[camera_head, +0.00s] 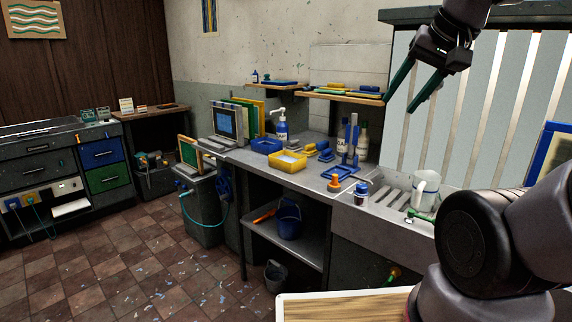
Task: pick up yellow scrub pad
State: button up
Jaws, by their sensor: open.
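Small yellow items lie on the grey counter just right of the yellow tray. One yellow block (310,149) looks like the yellow scrub pad, but it is too small to be sure. Another yellow and blue item (324,147) is beside it. My gripper (399,106) hangs high at the upper right, in front of the pale slatted panel. Its two dark green fingers are apart with nothing between them. It is well away from the yellow items in the picture.
A yellow tray (287,167), a blue tray (266,145) and a white pump bottle (282,131) stand left of the items. A blue rack (350,140) with bottles, an orange item (334,184) and a white jug (426,188) are to the right. A shelf (340,95) hangs above.

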aim_at(309, 151)
jog(key=i+j+u, duration=0.75)
jog(key=u, duration=0.15)
jog(key=i+j+u, duration=0.1)
jog(key=i+u, duration=0.35)
jog(key=i+z, duration=0.2)
jog(key=i, duration=0.2)
jog(key=i+j+z, duration=0.2)
jog(key=i, duration=0.2)
jog(key=i+l+z, duration=0.1)
jog(key=i+z, duration=0.15)
jog(key=z, duration=0.25)
jog(key=i+z, duration=0.25)
jog(key=z, duration=0.2)
jog(key=i+j+z, duration=0.15)
jog(key=z, duration=0.35)
jog(key=i+j+z, duration=0.2)
jog(key=i+z, duration=0.25)
